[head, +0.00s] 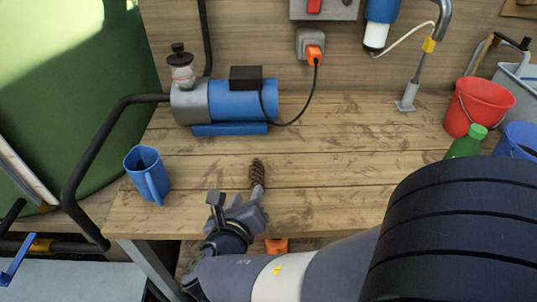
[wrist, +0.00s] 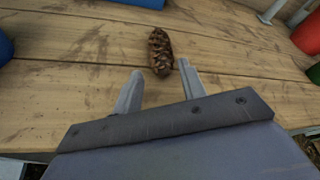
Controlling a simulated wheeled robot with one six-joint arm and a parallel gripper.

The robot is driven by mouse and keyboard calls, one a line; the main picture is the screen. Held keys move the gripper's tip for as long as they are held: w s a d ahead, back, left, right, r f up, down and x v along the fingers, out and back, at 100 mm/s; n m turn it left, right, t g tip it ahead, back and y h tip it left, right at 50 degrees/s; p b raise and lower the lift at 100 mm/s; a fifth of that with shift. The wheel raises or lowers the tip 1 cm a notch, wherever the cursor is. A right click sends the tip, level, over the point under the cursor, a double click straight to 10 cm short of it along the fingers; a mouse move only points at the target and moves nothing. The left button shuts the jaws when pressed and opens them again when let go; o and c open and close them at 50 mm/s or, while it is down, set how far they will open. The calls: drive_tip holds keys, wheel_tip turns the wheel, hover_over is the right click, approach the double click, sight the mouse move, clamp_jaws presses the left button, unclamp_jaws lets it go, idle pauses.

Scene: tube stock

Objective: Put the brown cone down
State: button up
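The brown cone (head: 257,172) lies on the wooden worktop (head: 330,165), just beyond my gripper (head: 250,203). In the wrist view, the cone (wrist: 160,50) shows past my two fingers, with its near end close to the gap between the fingertips (wrist: 160,68). The fingers stand apart, and I see a gap between each of them and the cone. My gripper is open and low over the front part of the worktop. Whether the near end of the cone is slightly between the tips is hard to tell.
A blue jug (head: 148,175) stands at the left front edge. A blue pump (head: 225,100) sits at the back left. A red bucket (head: 477,105), a green bottle (head: 466,143) and a blue container (head: 518,143) are at the right. The worktop's middle is clear.

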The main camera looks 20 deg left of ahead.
sight(253, 183)
drive_tip(key=shift+b+x, duration=0.65)
drive_tip(key=shift+x, duration=2.2)
drive_tip(key=shift+f, duration=0.15)
drive_tip(key=c, duration=0.7)
